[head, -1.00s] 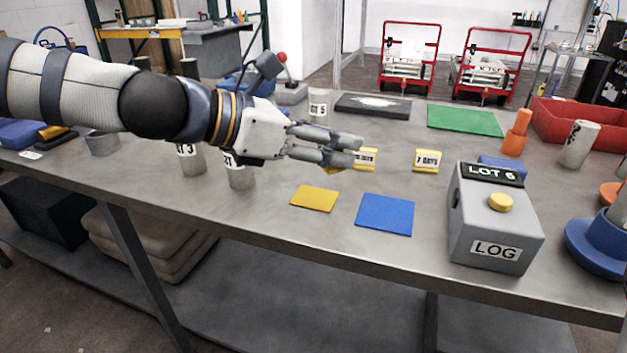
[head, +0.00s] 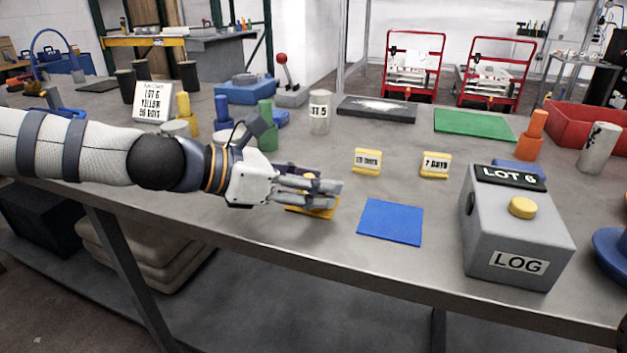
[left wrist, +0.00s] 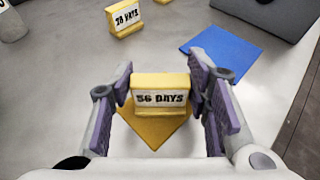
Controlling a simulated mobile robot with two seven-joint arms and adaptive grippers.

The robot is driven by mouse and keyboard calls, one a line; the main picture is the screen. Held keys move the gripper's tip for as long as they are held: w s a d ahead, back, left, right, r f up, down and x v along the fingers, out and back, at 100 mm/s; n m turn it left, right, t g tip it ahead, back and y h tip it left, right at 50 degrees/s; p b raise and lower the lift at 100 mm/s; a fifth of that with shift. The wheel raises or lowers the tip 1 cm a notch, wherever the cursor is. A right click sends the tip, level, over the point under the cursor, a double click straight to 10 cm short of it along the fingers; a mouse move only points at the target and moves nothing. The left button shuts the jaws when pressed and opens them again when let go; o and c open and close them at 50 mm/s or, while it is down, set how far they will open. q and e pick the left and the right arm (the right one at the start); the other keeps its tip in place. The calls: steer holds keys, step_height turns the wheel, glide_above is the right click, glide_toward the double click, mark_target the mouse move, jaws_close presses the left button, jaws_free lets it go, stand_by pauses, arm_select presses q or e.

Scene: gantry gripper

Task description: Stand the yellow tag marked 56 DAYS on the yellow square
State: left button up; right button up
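The yellow tag marked 56 DAYS (left wrist: 161,97) is upright between the fingers of my left gripper (left wrist: 162,85), which looks shut on its two ends. In the head view the left gripper (head: 338,192) is low over the yellow square (head: 318,213), and its fingers hide most of the tag. In the left wrist view the yellow square (left wrist: 152,132) shows below the tag, turned with a corner towards the camera. I cannot tell whether the tag's base touches it. My right gripper is not in view.
A blue square (head: 391,222) lies right of the yellow one. Yellow tags marked 28 DAYS (head: 367,161) and 7 DAYS (head: 435,165) stand behind. A grey LOG box (head: 516,235) with a yellow button is at the right. A sign (head: 154,103) and several cylinders stand behind my left arm.

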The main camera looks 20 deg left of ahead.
arm_select(q)
steer(key=shift+o, duration=0.8)
steer(key=shift+r, duration=0.45)
steer(key=p+v, duration=0.4)
steer(key=v, duration=0.7)
steer(key=shift+s+a, duration=0.15)
steer(key=shift+s, duration=0.1)
steer(key=shift+s+a, duration=0.15)
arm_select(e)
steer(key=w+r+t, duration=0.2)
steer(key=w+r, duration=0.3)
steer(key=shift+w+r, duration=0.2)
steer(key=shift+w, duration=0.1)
